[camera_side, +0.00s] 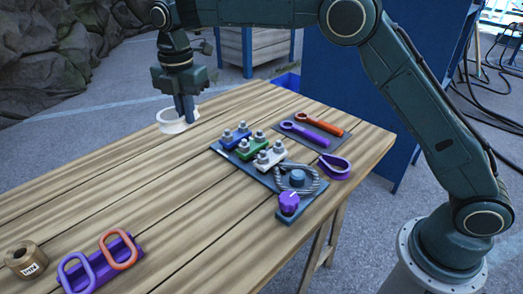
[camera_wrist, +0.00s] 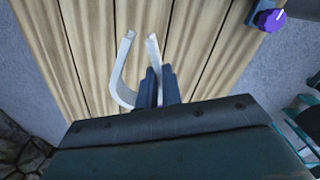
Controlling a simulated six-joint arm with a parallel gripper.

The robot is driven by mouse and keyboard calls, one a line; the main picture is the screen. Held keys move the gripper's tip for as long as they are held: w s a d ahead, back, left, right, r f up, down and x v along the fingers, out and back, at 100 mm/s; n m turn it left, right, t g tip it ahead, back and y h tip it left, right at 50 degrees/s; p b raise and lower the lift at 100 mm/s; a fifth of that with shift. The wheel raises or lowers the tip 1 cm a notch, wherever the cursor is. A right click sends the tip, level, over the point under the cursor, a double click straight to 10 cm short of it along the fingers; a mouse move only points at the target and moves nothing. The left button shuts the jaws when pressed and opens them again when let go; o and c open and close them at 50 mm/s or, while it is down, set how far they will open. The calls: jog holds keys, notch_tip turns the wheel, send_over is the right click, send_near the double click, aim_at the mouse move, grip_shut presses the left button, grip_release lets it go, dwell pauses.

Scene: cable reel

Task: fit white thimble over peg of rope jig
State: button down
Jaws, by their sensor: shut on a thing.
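The white thimble (camera_side: 171,127) is an open teardrop loop at the far left edge of the table in the side view. My gripper (camera_side: 187,118) points down and is shut on one side of it. In the wrist view the thimble (camera_wrist: 119,82) shows as a U, with its right arm between the fingertips (camera_wrist: 159,76). I cannot tell whether it clears the table. The rope jig (camera_side: 238,163) lies to the right, well apart from my gripper. Its blue-grey peg (camera_side: 297,177) stands inside a grey rope loop (camera_side: 313,184).
The jig carries blue, green and white bolted clamps (camera_side: 248,147) and a purple knob (camera_side: 289,202). A purple thimble (camera_side: 335,168) and a mat with purple and orange wrenches (camera_side: 318,131) lie beyond it. A tape roll (camera_side: 25,260) and a purple rack (camera_side: 103,268) stand front left. The table's middle is clear.

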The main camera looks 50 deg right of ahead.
jog(key=shift+d, duration=0.1)
jog(key=s+d+f+m, duration=0.2)
jog(key=d+m, duration=0.3)
jog(key=m, duration=0.7)
jog(key=s+d+f+m, duration=0.3)
jog(key=d+m, duration=0.2)
jog(key=m, duration=0.6)
jog(key=s+d+f+m, duration=0.3)
jog(key=d+m, duration=0.2)
jog(key=m, duration=0.7)
jog(key=shift+f+m, duration=0.3)
jog(key=shift+f, duration=0.05)
jog(key=s+m, duration=0.1)
jog(key=m, duration=0.1)
jog(key=d+f+m, duration=0.1)
jog(key=m, duration=0.1)
jog(key=s+d+m, duration=0.1)
jog(key=m, duration=0.1)
jog(key=shift+s+d+f+m, duration=0.15)
jog(key=shift+s+f+m, duration=0.15)
jog(key=s+d+m, duration=0.1)
jog(key=s+m, duration=0.1)
jog(key=m, duration=0.2)
jog(key=s+d+f+m, duration=0.1)
jog(key=s+m, duration=0.1)
jog(key=m, duration=0.2)
jog(key=s+d+f+m, duration=0.1)
jog(key=m, duration=0.3)
jog(key=shift+s+d+f, duration=0.2)
jog(key=shift+s, duration=0.2)
